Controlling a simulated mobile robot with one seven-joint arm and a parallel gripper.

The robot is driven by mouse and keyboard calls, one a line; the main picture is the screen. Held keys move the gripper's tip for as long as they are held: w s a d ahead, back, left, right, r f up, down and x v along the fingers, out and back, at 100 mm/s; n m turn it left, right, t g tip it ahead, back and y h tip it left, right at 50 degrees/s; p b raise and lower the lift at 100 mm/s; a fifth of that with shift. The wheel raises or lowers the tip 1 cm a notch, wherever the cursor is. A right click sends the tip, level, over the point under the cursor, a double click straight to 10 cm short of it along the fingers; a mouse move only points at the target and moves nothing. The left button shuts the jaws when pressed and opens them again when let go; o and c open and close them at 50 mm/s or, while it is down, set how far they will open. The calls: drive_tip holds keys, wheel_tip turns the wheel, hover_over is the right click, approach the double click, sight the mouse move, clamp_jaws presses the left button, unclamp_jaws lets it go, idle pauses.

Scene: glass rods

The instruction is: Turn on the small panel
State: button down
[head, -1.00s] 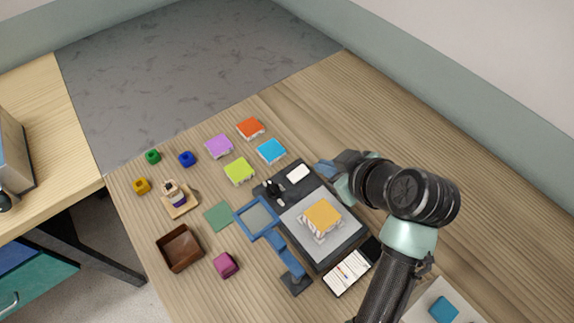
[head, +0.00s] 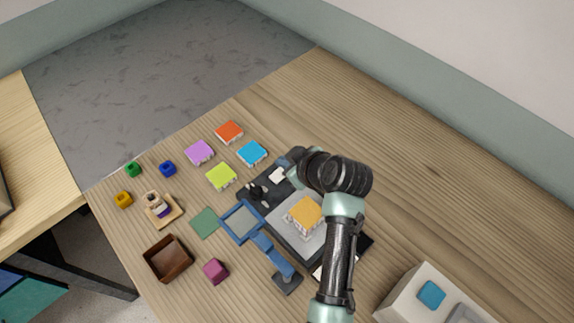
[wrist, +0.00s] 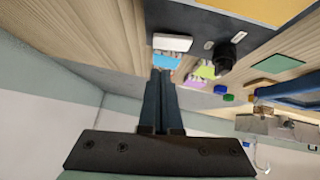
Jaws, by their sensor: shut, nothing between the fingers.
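A small white panel (head: 277,175) sits at the far end of a dark device (head: 253,203). It looks plain white, and I cannot tell whether it is lit. It also shows in the wrist view (wrist: 172,43), just above the fingertips. A black knob (head: 256,193) stands beside it, also seen in the wrist view (wrist: 226,55). My gripper (wrist: 160,72) is shut and empty. In the head view the gripper end (head: 291,157) is close to the panel's far right side. I cannot tell whether it touches. My arm hides the device's right side.
An orange block (head: 305,213) rests on the device's grey plate. A blue-framed magnifier (head: 243,222) stands at its left. Several coloured tiles, including a blue one (head: 252,153), lie beyond. A pale box with a blue square (head: 432,294) is lower right. The table's right side is clear.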

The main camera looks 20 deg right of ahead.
sight(275, 171)
drive_tip(key=shift+d+f, duration=0.15)
drive_tip(key=shift+f, duration=0.6)
drive_tip(key=shift+d+f, duration=0.15)
drive_tip(key=shift+f, duration=0.6)
drive_tip(key=shift+d+f, duration=0.2)
drive_tip(key=shift+f, duration=0.1)
drive_tip(key=shift+y, duration=0.3)
drive_tip(key=shift+a, duration=0.2)
drive_tip(key=shift+s+a+r+p, duration=0.1)
drive_tip(key=shift+s+a+p, duration=0.2)
drive_tip(key=shift+a, duration=0.35)
